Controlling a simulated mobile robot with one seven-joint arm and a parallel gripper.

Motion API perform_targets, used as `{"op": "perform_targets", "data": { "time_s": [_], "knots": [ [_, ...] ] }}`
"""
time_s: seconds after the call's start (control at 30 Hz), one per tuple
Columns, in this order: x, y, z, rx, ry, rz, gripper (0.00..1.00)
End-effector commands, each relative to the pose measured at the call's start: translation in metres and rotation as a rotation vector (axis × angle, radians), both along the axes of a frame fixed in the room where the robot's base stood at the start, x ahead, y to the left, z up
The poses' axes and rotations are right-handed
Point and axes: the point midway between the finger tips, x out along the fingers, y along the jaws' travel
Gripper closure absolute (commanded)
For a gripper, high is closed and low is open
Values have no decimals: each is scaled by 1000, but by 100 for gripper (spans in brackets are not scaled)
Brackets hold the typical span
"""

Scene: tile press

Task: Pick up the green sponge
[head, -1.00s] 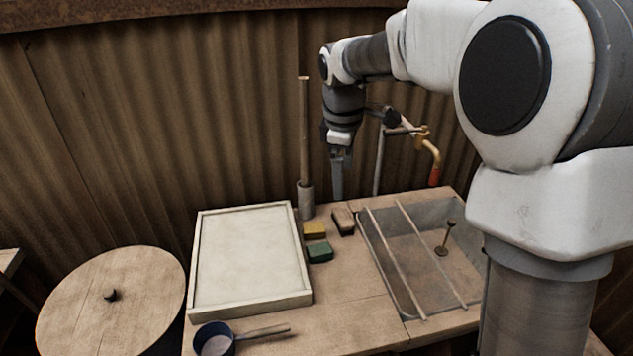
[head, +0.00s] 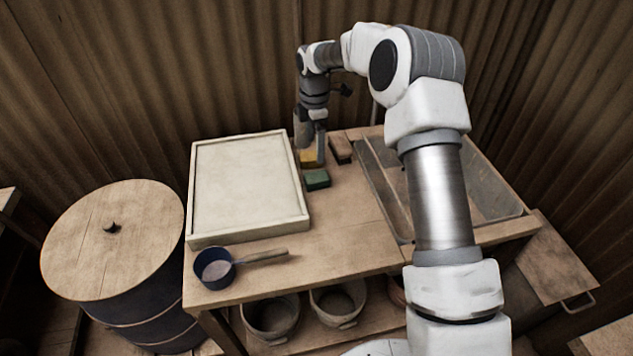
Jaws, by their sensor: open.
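The green sponge (head: 317,180) lies on the wooden table just right of the framed pale board, in the head view. A yellow sponge (head: 308,158) lies right behind it, partly covered by my gripper. My gripper (head: 312,163) points down over the yellow sponge, behind the green one. It is open, and I see nothing held in it. The picture does not show clearly how high the fingertips are above the table.
A brown block (head: 340,149) lies to the right of the sponges. The framed board (head: 303,217) stands at left and a sunken basin (head: 507,211) at right. A blue pan (head: 214,270) lies at the front left. Bare table (head: 345,225) lies in front of the green sponge.

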Motion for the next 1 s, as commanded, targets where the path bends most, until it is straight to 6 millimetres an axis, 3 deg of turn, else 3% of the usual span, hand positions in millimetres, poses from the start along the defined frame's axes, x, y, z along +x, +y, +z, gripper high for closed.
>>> {"op": "perform_targets", "data": {
  "time_s": [0.1, 0.3, 0.57, 0.83, 1.0],
  "knots": [
    [-1, 0, -29, -1, 3, 0, 3],
    [-1, 0, -63, 0, 1, 0, 3],
    [-1, -1, -77, -1, 0, 0, 3],
    [-3, -4, -115, -2, 2, -1, 3],
    [-3, -4, -125, -1, -1, -1, 3]
  ]
}}
